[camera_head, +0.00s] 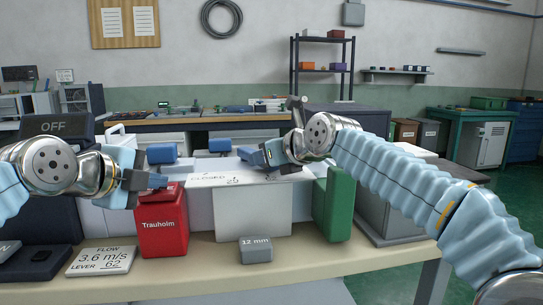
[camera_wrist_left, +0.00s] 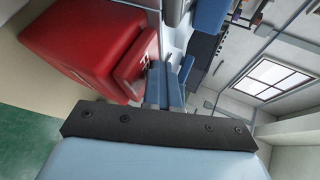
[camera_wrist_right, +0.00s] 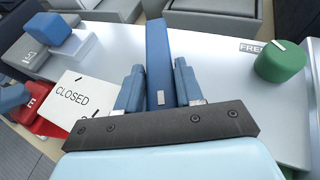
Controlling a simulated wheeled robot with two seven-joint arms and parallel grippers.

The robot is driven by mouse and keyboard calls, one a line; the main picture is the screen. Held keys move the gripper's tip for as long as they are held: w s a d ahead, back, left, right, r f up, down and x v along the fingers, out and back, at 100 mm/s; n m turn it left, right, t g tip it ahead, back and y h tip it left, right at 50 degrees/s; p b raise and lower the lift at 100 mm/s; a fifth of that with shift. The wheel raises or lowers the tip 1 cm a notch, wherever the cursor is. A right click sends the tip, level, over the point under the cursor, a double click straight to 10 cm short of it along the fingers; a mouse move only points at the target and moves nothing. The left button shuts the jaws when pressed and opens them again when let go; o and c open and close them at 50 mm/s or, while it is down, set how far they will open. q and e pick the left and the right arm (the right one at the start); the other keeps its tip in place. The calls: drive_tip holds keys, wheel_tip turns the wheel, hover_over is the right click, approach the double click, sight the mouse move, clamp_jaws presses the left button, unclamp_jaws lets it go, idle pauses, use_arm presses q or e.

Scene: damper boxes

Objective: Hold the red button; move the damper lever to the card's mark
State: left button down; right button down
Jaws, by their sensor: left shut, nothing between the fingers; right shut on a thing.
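The red box (camera_head: 163,225) labelled Trauholm stands at the table's front. My left gripper (camera_head: 157,181) is shut and empty at its top; the left wrist view shows the shut fingertips (camera_wrist_left: 165,85) close beside a smaller red block (camera_wrist_left: 137,68), and I cannot tell whether they touch or press it. My right gripper (camera_wrist_right: 158,88) is shut on a blue lever (camera_wrist_right: 158,45) over the white damper box (camera_head: 250,205). A scale plate reading CLOSED (camera_wrist_right: 75,98) lies beside it, its numbers partly hidden. The card (camera_head: 100,260) reads flow 3.6 m/s, lever 62.
A dark panel (camera_head: 56,125) reads OFF. A grey 12 mm block (camera_head: 255,250) stands at the front. A green block (camera_head: 335,205) stands right of the white box. A green knob (camera_wrist_right: 280,62) sits near a FREE label (camera_wrist_right: 253,47). The table front at right is clear.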

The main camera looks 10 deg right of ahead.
drive_tip(key=shift+s+a+m+h, duration=0.1)
drive_tip(key=shift+a+m+h, duration=0.2)
drive_tip(key=shift+h, duration=0.1)
drive_tip(key=c, duration=0.8)
unclamp_jaws()
drive_tip(key=shift+d, duration=0.1)
drive_tip(key=shift+t, duration=0.3)
wheel_tip(320, 180, up, 10)
